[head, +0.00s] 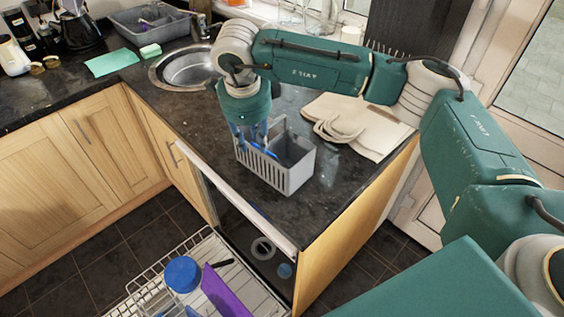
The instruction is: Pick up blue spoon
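A grey cutlery basket (290,178) with slotted sides stands on the dark granite counter near its front corner. My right gripper (250,140) points down over the left part of the basket, with its tips at or inside the rim. Blue slender parts (240,147) show at the gripper's tips and in the basket's left side. I cannot tell which of these is the blue spoon and which belongs to the gripper. The basket wall and the gripper hide most of the contents, and whether the fingers are shut is unclear. My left gripper is not in view.
A cream cloth bag (358,128) lies right of the basket. A round sink (186,70) is behind left. Below the counter, an open dishwasher rack (148,283) holds a blue-lidded container (182,274) and a purple board (226,294). Counter front of the sink is clear.

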